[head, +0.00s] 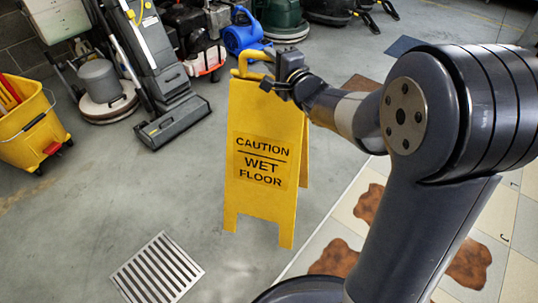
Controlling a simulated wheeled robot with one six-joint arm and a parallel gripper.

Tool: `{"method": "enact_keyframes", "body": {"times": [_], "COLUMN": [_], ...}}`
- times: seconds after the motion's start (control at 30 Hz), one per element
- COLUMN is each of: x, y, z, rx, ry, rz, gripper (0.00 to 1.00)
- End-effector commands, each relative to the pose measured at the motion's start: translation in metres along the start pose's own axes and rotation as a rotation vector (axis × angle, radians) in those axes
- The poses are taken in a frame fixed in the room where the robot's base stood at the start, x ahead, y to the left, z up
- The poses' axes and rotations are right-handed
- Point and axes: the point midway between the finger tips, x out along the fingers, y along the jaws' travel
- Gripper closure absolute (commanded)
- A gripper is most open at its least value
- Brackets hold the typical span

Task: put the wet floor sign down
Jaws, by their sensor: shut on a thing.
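The yellow wet floor sign (257,205) is upright in the middle of the head view, with "CAUTION WET FLOOR" facing me. Its second panel shows behind at the right, so the legs are spread a little. My gripper (272,82) is at the top of the sign, shut on it by the yellow handle. The handle is partly hidden by the gripper. The sign's feet are close to the grey floor; I cannot tell whether they touch it.
A metal floor drain (158,270) lies at the lower left. A yellow mop bucket (32,125) and an upright floor machine (165,85) stand at the left. Tiles with brown stains (335,258) lie at the right. Grey floor around the sign is clear.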

Motion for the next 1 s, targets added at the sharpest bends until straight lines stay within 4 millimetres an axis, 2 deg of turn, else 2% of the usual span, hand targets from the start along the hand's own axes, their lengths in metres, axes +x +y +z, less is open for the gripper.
{"method": "enact_keyframes", "body": {"times": [0.13,0.4,0.57,0.8,1.0], "x": [0.000,0.001,0.001,0.001,0.001], "y": [0.009,0.048,0.057,0.094,0.098], "z": [0.000,0.000,0.000,-0.001,-0.001], "rx": [-0.001,-0.001,-0.001,-0.001,-0.001], "ry": [-0.001,-0.001,-0.001,-0.001,0.000], "rz": [-0.004,-0.004,-0.006,-0.004,-0.008], "gripper": [1.00,1.00,1.00,1.00,1.00]}}
